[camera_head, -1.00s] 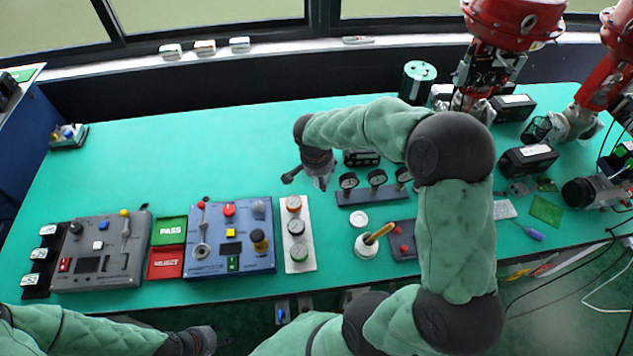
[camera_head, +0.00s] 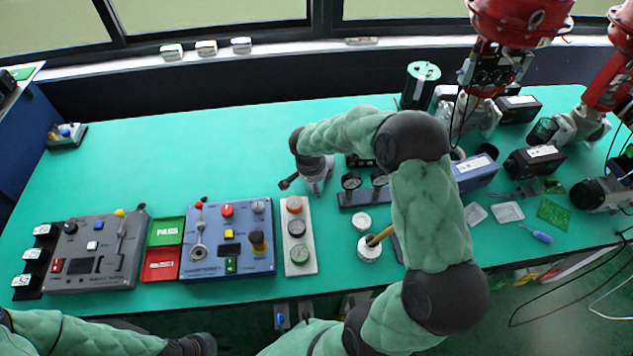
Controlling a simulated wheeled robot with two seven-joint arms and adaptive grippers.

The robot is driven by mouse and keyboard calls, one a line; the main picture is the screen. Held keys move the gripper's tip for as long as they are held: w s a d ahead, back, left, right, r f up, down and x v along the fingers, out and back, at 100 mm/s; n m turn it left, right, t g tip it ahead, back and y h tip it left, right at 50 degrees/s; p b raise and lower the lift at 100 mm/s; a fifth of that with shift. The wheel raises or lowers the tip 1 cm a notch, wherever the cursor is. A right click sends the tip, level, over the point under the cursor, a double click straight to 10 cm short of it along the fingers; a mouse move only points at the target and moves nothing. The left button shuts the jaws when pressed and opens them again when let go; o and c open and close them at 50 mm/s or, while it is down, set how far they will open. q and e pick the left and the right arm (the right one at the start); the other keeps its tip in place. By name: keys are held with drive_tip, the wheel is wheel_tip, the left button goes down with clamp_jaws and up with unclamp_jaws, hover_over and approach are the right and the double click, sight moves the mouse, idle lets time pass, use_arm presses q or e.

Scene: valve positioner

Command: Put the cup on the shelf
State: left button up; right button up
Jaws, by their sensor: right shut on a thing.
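My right gripper (camera_head: 316,180) hangs over the middle of the green table, just behind the white panel of round knobs. It is shut on a small grey thing, mostly hidden by the gripper; I cannot tell whether it is the cup. My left gripper (camera_head: 203,345) is low at the bottom edge, in front of the table; its fingers are unclear. A white pot (camera_head: 369,254) with a yellow-handled tool stands near the front edge. A pale ledge (camera_head: 300,47) runs under the windows behind the table and may be the shelf.
Control boxes (camera_head: 228,240) and green and red trays (camera_head: 165,232) line the front left. A gauge stand (camera_head: 360,197) is right of my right gripper. A green-topped canister (camera_head: 420,88), black boxes and red valves (camera_head: 520,20) crowd the right.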

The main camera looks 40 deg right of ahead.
drive_tip(key=shift+f, duration=0.15)
drive_tip(key=o, duration=1.1)
